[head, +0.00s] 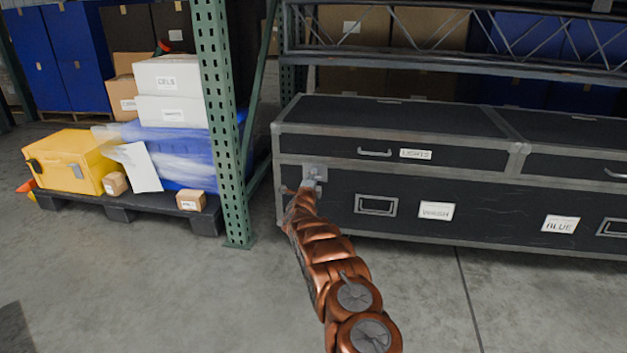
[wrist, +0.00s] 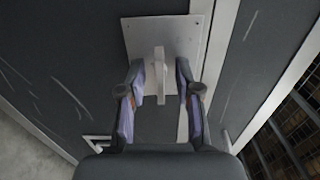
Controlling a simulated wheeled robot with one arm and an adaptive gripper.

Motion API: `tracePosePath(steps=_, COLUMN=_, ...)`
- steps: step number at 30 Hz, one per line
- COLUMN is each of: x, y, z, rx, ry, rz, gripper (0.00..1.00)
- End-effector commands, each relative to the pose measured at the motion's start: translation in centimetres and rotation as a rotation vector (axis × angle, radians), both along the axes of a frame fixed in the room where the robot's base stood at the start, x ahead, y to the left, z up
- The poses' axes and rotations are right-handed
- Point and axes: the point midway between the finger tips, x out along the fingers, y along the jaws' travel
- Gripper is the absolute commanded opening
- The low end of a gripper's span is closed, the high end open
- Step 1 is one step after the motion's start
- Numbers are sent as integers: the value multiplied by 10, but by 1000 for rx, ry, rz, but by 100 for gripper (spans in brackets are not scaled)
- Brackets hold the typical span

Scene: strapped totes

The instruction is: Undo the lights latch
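The black case (head: 350,141) with grey metal edges carries a label that appears to read LIGHTS (head: 415,154). Its latch (head: 314,174) is a grey metal plate with a lever on the case's front, near the left end. In the wrist view the latch plate (wrist: 190,33) fills the top middle, and its narrow lever (wrist: 160,68) sticks out toward me. My gripper (wrist: 160,82) is open, with one finger on each side of the lever and a visible gap on both sides. In the head view my gripper (head: 301,191) is just below and left of the latch, partly hidden by my arm.
A green rack upright (head: 220,120) stands left of the case. Left of it, a dark pallet (head: 118,204) holds a yellow case (head: 70,160), white boxes (head: 170,92) and small cartons. The concrete floor in front is clear.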

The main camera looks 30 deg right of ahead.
Motion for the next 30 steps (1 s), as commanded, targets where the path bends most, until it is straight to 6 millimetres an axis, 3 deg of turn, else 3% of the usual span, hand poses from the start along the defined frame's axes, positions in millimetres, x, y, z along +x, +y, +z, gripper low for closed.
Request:
tracePosePath(steps=14, x=3, y=-3, z=1, rx=-1, ry=0, rz=1, gripper=33)
tracePosePath(steps=24, x=3, y=-3, z=0, rx=-1, ry=1, rz=1, gripper=0)
tracePosePath(steps=30, x=3, y=-3, z=0, rx=-1, ry=1, rz=1, gripper=0)
